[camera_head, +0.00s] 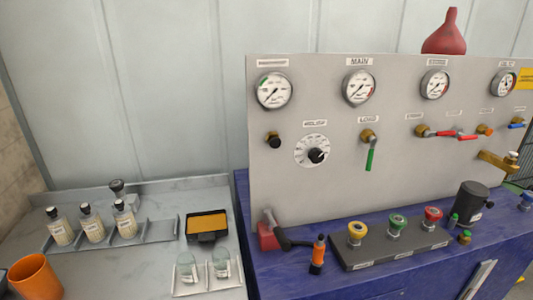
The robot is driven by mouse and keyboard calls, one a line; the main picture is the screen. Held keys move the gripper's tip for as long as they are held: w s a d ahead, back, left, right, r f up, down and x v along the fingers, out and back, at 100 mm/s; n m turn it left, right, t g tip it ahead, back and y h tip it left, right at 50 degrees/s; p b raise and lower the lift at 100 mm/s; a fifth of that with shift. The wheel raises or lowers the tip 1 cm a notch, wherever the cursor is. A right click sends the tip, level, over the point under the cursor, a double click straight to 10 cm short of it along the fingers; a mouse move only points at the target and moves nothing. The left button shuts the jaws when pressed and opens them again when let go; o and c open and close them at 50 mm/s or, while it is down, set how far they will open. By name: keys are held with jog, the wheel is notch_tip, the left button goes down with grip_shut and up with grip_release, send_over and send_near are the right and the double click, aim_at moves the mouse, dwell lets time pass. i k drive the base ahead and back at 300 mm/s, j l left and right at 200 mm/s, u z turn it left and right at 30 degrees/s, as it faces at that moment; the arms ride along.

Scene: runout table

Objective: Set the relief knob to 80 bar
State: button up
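The relief knob (316,155) is a black knob on a round white dial (307,149) on the grey panel, under a small label that seems to read RELIEF. The dial's numbers and the knob's exact setting are too small to read. The MAIN gauge (359,87) is above and to the right of the dial, and another gauge (273,90) is above and to the left. Their readings are too small to tell. My gripper is not in view.
A black knob (273,140) sits left of the dial, and a green-handled valve (369,153) hangs to its right. On the blue bench (320,281) below stand a red-and-black tool (274,233), an orange-and-black bottle (318,254) and a block with coloured caps (392,249). Bottles stand left.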

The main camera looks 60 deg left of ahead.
aim_at(315, 155)
jog(key=u, duration=1.9)
jog(key=i+l, duration=0.1)
jog(key=i, duration=0.25)
jog(key=u, duration=0.05)
